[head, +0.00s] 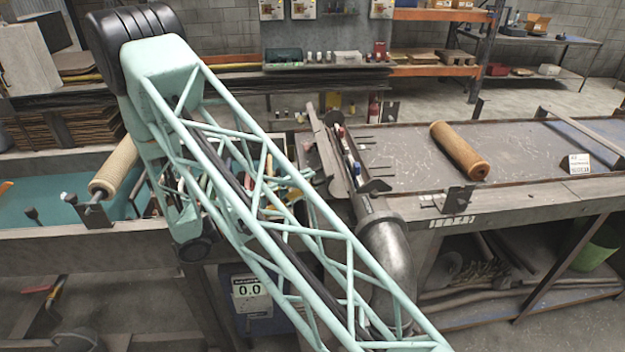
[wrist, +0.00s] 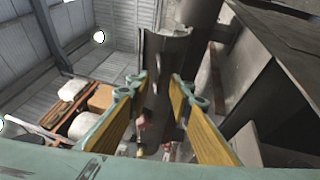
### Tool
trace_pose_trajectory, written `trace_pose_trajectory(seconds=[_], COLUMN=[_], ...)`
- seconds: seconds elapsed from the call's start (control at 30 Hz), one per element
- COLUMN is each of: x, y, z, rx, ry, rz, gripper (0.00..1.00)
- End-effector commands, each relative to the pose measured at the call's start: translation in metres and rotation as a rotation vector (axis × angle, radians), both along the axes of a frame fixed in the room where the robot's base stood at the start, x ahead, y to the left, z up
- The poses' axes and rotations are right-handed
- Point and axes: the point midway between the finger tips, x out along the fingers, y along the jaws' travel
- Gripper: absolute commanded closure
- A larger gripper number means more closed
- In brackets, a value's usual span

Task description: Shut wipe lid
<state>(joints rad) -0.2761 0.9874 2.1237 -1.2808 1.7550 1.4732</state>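I cannot pick out a wipe lid for certain in either view. In the wrist view, my gripper (wrist: 160,84) shows two fingers with yellow inner pads and pale green tips. The tips are apart, with nothing held between them. Beyond the tips is a dark grey, curved metal piece (wrist: 166,48), and small red and white items show low between the fingers, too small to name. In the head view, my pale green lattice arm crosses the middle and hides much of the bench behind it. I cannot make out the fingers there.
A tan mesh roll (head: 460,150) lies on the right bench (head: 400,160); another (head: 113,168) is at left. A grey pipe elbow (head: 388,252) stands at the bench's near left end. A small white card (head: 579,164) is at right. Shelves (head: 430,58) line the back.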

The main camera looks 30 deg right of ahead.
Motion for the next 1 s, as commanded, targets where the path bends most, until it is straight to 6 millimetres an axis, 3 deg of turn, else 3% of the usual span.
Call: trace_pose_trajectory(seconds=[0.3, 0.7, 0.93, 1.0], x=[0.000, 0.000, 0.000, 0.000], y=[-0.021, -0.023, -0.023, -0.023], z=[0.003, 0.004, 0.004, 0.004], rx=[0.000, 0.000, 0.000, 0.000], ry=[0.000, 0.000, 0.000, 0.000], rz=[0.000, 0.001, 0.001, 0.001], gripper=[0.80, 0.80, 0.99, 1.00])
